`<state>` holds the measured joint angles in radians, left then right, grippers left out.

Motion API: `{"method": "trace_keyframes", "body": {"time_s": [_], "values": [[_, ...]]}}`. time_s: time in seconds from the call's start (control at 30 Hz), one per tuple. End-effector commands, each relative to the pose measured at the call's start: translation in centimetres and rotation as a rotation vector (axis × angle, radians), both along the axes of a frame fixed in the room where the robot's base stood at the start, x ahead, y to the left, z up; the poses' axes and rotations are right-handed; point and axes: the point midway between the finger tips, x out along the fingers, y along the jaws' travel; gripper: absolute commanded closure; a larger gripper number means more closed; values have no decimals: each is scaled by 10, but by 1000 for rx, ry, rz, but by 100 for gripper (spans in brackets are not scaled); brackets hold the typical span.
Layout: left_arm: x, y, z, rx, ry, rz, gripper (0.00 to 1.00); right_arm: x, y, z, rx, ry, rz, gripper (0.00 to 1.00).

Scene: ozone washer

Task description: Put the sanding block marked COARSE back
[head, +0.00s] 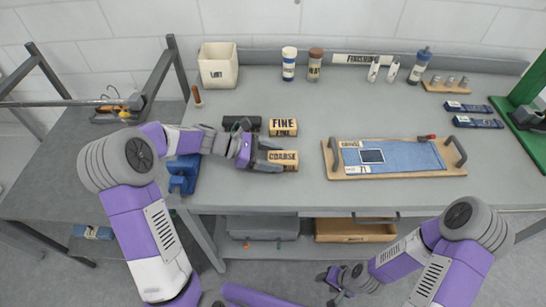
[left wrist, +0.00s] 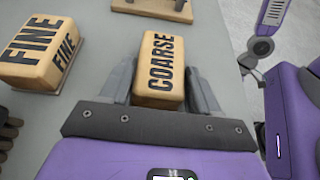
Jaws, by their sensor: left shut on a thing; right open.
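The tan sanding block marked COARSE (head: 284,159) is near the front edge of the grey bench. My left gripper (head: 270,157) is shut on it from the left. In the left wrist view, the COARSE block (left wrist: 160,65) sits between the two fingers of my left gripper (left wrist: 162,85). I cannot tell whether it touches the bench top. The similar block marked FINE (head: 283,127) lies just behind it, and it also shows in the left wrist view (left wrist: 38,52). My right gripper (head: 338,283) is open and empty, low in front of the bench.
A wooden board (head: 395,178) with handles and a blue sheet is to the right. A dark cylinder (head: 242,123) lies beside the FINE block. A blue vise (head: 184,174) is at the left edge. A white bin (head: 217,66) and bottles (head: 289,64) stand behind. The middle bench is clear.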

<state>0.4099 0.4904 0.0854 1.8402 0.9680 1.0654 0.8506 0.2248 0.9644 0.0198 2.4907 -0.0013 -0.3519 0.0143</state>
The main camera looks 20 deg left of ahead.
Motion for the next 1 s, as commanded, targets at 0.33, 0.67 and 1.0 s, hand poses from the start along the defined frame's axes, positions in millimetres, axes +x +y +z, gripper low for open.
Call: {"method": "trace_keyframes", "body": {"time_s": [0.33,0.67,1.0], "values": [[0,0,-2,0,1,0,13,0,0,-1,0,0,0,49],[-2,11,7,0,1,4,13,0,0,4,0,0,0,49],[-20,74,35,1,1,4,13,0,0,21,0,0,0,49]]}}
